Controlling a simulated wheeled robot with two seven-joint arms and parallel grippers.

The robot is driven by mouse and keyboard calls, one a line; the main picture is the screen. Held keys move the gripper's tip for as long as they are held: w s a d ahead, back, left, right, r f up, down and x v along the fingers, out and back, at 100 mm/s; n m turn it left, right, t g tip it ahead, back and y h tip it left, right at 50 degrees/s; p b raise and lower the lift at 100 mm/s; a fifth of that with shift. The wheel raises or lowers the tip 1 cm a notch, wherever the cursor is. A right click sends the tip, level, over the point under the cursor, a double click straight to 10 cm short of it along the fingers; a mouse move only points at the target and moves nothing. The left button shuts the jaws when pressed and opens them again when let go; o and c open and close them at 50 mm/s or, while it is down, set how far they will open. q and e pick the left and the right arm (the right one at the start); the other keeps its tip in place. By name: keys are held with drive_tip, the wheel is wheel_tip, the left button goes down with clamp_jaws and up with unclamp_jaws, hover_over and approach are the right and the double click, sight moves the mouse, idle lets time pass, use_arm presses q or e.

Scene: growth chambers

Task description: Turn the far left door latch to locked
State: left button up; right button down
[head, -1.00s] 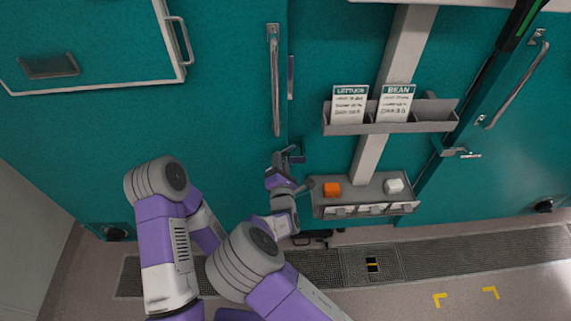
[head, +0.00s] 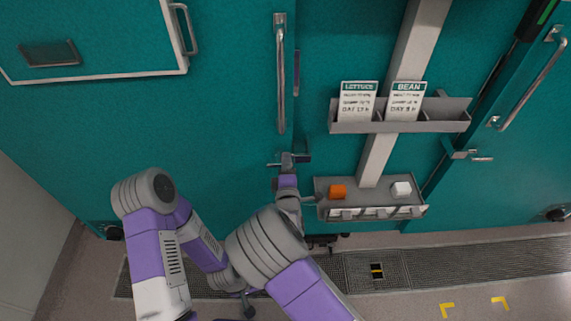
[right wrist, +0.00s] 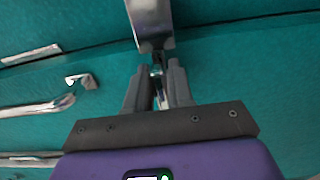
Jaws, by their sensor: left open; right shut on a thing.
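The left door's latch (head: 303,159) is a small grey metal piece at the door's right edge, just below the long vertical handle (head: 281,75). My right gripper (head: 288,163) is at the latch, its jaws shut on it and partly hiding it. In the right wrist view, the two dark fingers (right wrist: 157,92) close around a thin metal part, below a broader grey metal piece (right wrist: 150,18). The latch's exact angle is hard to tell. My left gripper (head: 245,305) is open, low near the floor, away from the latch and mostly hidden by my arms.
A grey shelf (head: 330,206) with an orange block (head: 338,192) and a white block (head: 401,188) stands close right of my right wrist. Above it, a rack (head: 440,126) holds lettuce and bean cards. Another door with a long handle (head: 533,85) is at right.

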drive_tip(key=shift+a, duration=0.1)
idle(0.4)
drive_tip(key=c, duration=1.1)
unclamp_jaws()
drive_tip(key=s, duration=0.2)
drive_tip(key=s+p, duration=0.1)
drive_tip(key=s, duration=0.4)
drive_tip(key=shift+s+d, duration=0.3)
drive_tip(key=shift+d, duration=0.05)
